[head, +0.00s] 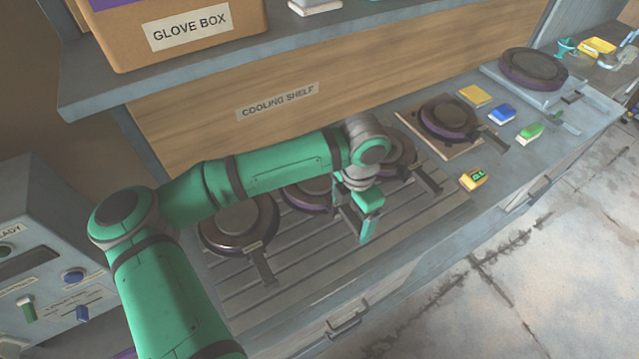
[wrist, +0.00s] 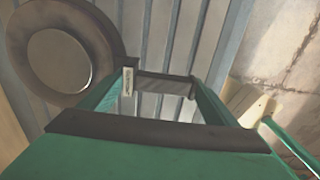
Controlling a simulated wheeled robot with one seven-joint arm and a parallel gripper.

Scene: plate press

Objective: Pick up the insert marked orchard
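Several round dark inserts with short handles are in view; I cannot read a word on any of them. On the slatted rack are a left insert (head: 238,222), a middle insert (head: 308,193) partly hidden by my arm, and a right insert (head: 399,160). My gripper (head: 366,225) points down over the rack, just right of the middle insert. In the wrist view, my gripper's fingers (wrist: 168,90) are spread apart, with a dark handle (wrist: 168,83) showing between them. That handle carries a small pale label, too blurred to read, and joins a round insert (wrist: 60,55) at left.
Another insert (head: 446,116) sits on a wooden board, and one (head: 533,68) on a grey plate at the far right. Small coloured blocks (head: 502,114) lie near the board. A shelf with a glove box (head: 180,30) overhangs behind. A control box (head: 45,265) stands at left.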

